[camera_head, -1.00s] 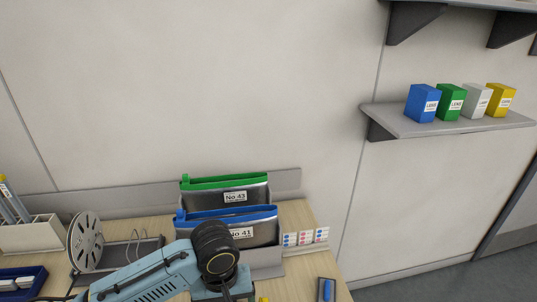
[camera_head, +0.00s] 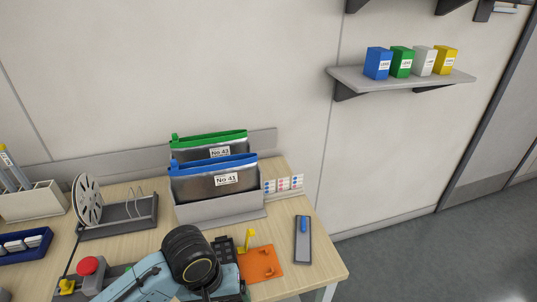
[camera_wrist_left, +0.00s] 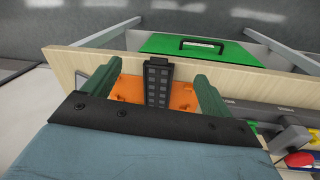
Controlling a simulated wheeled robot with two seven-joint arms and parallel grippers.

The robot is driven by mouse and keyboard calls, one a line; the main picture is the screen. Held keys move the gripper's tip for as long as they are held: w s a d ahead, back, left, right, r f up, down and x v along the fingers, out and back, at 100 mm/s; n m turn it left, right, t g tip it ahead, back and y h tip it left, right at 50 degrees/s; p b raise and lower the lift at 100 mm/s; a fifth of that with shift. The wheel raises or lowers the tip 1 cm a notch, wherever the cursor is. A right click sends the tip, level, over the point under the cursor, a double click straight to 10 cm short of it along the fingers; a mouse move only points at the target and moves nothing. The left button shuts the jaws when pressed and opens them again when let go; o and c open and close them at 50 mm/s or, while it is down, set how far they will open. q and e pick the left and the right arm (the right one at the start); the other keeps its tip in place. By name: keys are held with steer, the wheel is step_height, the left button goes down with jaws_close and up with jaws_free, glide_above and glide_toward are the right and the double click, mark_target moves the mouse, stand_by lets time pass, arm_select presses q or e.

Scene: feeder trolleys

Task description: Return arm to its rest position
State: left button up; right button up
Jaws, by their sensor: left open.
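My left arm (camera_head: 150,279) comes in from the lower left in the head view, its black wrist joint (camera_head: 190,257) over the front part of the workbench (camera_head: 145,246). Its fingers are hidden there. In the left wrist view my left gripper (camera_wrist_left: 157,76) shows two green fingers, spread apart. An orange plate (camera_wrist_left: 130,90) and a black strip with grey squares (camera_wrist_left: 158,82) show between the fingers; I see no finger touching the strip. The orange plate also shows in the head view (camera_head: 260,264), right of the wrist joint. My right gripper is out of view.
Bags No 43 (camera_head: 213,144) and No 41 (camera_head: 215,182) stand in a grey holder (camera_head: 222,208). A reel (camera_head: 88,200), a red button (camera_head: 88,265) and a grey tray with a blue item (camera_head: 303,240) are nearby. Colored boxes stand on a wall shelf (camera_head: 405,80).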

arm_select(q)
steer(key=s+a+m+t+y, duration=0.1)
steer(key=s+a+m+t, duration=0.2)
steer(key=s+a, duration=1)
step_height(320, 180, down, 29)
steer(key=s+g+b, duration=0.1)
steer(key=s+b, duration=0.1)
steer(key=b, duration=0.3)
steer(key=s+a+f+b, duration=0.1)
steer(key=s+f+b, duration=0.2)
steer(key=s+f, duration=0.5)
steer(key=s+a+f+g+b, duration=0.1)
steer(key=s+f+b, duration=0.2)
steer(key=s+f, duration=0.6)
step_height(320, 180, down, 6)
steer(key=shift+r+m+g+y, duration=0.25)
steer(key=shift+m+g+y, duration=0.05)
steer(key=shift+y, duration=0.1)
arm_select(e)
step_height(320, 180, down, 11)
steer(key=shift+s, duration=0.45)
